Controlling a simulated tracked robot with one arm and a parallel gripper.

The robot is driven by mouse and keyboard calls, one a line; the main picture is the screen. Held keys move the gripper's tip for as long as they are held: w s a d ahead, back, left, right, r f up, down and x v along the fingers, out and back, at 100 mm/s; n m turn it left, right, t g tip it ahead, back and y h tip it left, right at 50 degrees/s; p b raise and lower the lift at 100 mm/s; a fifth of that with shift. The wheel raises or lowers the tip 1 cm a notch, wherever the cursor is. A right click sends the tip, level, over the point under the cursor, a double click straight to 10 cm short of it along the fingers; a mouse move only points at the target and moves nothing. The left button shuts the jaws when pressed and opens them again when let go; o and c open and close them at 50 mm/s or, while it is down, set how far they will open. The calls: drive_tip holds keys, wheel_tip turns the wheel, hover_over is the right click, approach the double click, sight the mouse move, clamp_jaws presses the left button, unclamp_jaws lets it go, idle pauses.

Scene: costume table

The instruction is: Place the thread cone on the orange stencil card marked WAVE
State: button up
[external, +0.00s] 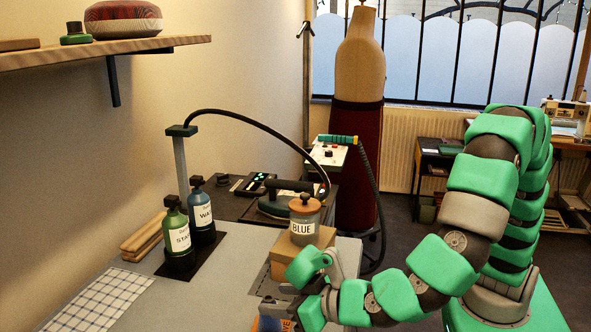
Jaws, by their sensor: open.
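My gripper (279,303) is low over the front of the table, at the end of my green and grey arm. Its jaws are open, and they are small and partly covered by my wrist. Just below them, at the bottom edge of the external view, a small patch of an orange card (287,325) shows. Its lettering is mostly cut off or covered, so I cannot read it fully. I cannot make out the thread cone; it may be hidden behind my gripper and wrist or lie outside the picture.
A jar labelled BLUE (304,222) stands on a cardboard box (290,257) just behind my gripper. An iron (283,200) is further back. Two labelled bottles (178,238) stand left on a dark mat. A checked cloth (112,300) lies front left. The table's middle is clear.

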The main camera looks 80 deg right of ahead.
drive_tip(key=p+v, duration=0.1)
drive_tip(key=v, duration=0.7)
drive_tip(key=shift+p, duration=0.3)
drive_tip(key=shift+s, duration=0.1)
drive_tip(key=w+a+r+m+t+y, duration=0.1)
drive_tip(key=w+a+r+y, duration=0.15)
drive_tip(key=w+r, duration=0.5)
drive_tip(key=w+d+r+n+t+y, duration=0.1)
drive_tip(key=w+d+r+y, duration=0.1)
drive_tip(key=r, duration=0.6)
drive_tip(key=w+d+r+t+y, duration=0.1)
drive_tip(key=w+r+y, duration=0.2)
drive_tip(key=r, duration=0.5)
drive_tip(key=w+d+r+n+t+y, duration=0.1)
drive_tip(key=w+d+r+y, duration=0.1)
drive_tip(key=r, duration=0.6)
drive_tip(key=s+d+r+n+y, duration=0.2)
drive_tip(key=d+r+n, duration=0.1)
drive_tip(key=d+r, duration=0.5)
drive_tip(key=s+d+r+h, duration=0.2)
drive_tip(key=s+d+h, duration=0.1)
drive_tip(key=d, duration=0.6)
drive_tip(key=s+d+r+g+h, duration=0.1)
drive_tip(key=s+d+h, duration=0.3)
drive_tip(key=d, duration=0.6)
drive_tip(key=shift+s+d+r+g, duration=0.3)
drive_tip(key=shift+s+r, duration=0.3)
drive_tip(key=shift+r, duration=0.25)
